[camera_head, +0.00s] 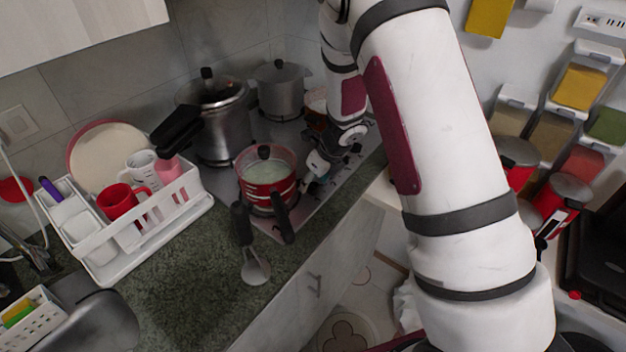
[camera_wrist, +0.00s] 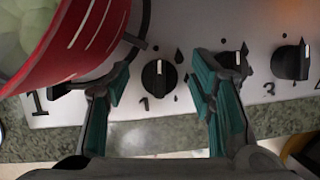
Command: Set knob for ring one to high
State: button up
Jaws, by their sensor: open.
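In the wrist view, the black knob marked 1 (camera_wrist: 158,78) is on the light stove panel. Its white pointer line points roughly up in the picture, and flame marks lie to its right. My gripper (camera_wrist: 161,72) is open, with one teal-padded finger on each side of this knob. A gap shows between each finger and the knob, with no clear contact. In the head view, my gripper (camera_head: 318,168) is at the stove's front, beside the red pot (camera_head: 266,175), and the knobs there are hard to make out.
The red pot also shows in the wrist view (camera_wrist: 70,40), close to my left finger. A second knob (camera_wrist: 232,62) is partly behind my right finger. A third knob (camera_wrist: 291,62) is farther right. A pressure cooker (camera_head: 220,120) and a grey pot (camera_head: 281,90) stand behind.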

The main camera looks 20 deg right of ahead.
jog(key=shift+f, duration=0.2)
jog(key=c, duration=1.1)
jog(key=shift+a+r+m+p, duration=0.1)
jog(key=shift+m+p, duration=0.2)
jog(key=shift+m, duration=0.5)
jog(key=shift+m+t+h, duration=0.3)
jog(key=shift+m+h, duration=0.2)
jog(key=shift+m, duration=0.2)
jog(key=o, duration=1.1)
